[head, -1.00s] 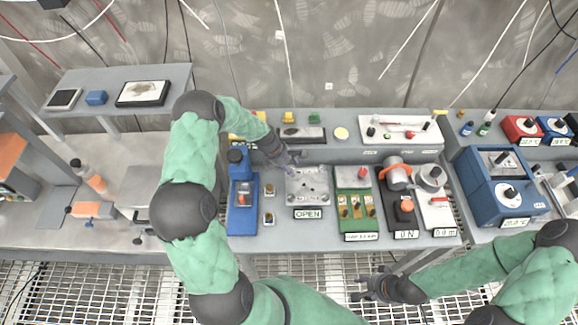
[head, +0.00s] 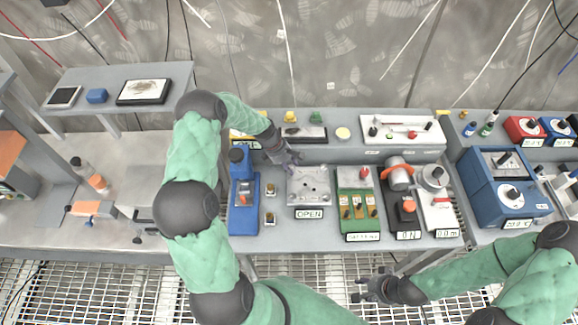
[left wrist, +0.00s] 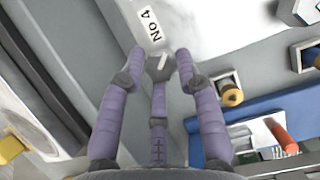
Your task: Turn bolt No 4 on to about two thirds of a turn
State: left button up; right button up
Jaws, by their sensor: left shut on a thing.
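The light metal plate (head: 309,190) with several small bolts lies on the bench behind an OPEN label (head: 309,214). In the left wrist view, the No 4 label (left wrist: 149,24) is on this plate's corner beside a dark bolt head (left wrist: 155,75) with a white mark line. My left gripper (head: 296,158) is at the plate's far left corner. In the left wrist view its purple fingers (left wrist: 160,68) are closed around bolt No 4, partly hiding it. My right gripper (head: 366,289) is empty, with its fingers apart, in front of the bench, away from the plate.
A blue device (head: 244,203) and two small brass-topped blocks (head: 270,203) stand left of the plate. A green panel with switches (head: 358,205) stands right of it. A raised shelf (head: 352,154) runs behind, carrying a dark tray (head: 303,133).

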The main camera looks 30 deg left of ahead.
pick_arm(q)
jog(key=m, duration=0.2)
jog(key=m+g+b, duration=0.1)
jog(key=m, duration=0.1)
jog(key=m+g, duration=0.1)
jog(key=shift+w+d+f+m+h+b, duration=0.15)
jog(key=shift+d+m+h+b, duration=0.15)
jog(key=shift+m+b, duration=0.1)
jog(key=m+g+b, duration=0.1)
jog(key=m+g, duration=0.1)
jog(key=m, duration=0.3)
jog(key=shift+d+b, duration=0.1)
jog(key=shift+b, duration=0.2)
jog(key=m+g, duration=0.1)
jog(key=m, duration=0.1)
jog(key=m+y+b, duration=0.1)
jog(key=m, duration=0.1)
jog(key=shift+w+d+f+m+g+y, duration=0.1)
jog(key=shift+m+g+y, duration=0.2)
jog(key=shift+m+g, duration=0.1)
jog(key=shift+m+g+y+b, duration=0.25)
jog(key=shift+m+g+y, duration=0.1)
jog(key=shift+m, duration=0.8)
jog(key=shift+m+g+y+b, duration=0.25)
jog(key=shift+m+y, duration=0.1)
jog(key=shift+m, duration=0.8)
jog(key=o, duration=1.1)
jog(key=shift+w+a+r, duration=0.15)
jog(key=shift+a+r, duration=0.05)
jog(key=shift+r, duration=0.1)
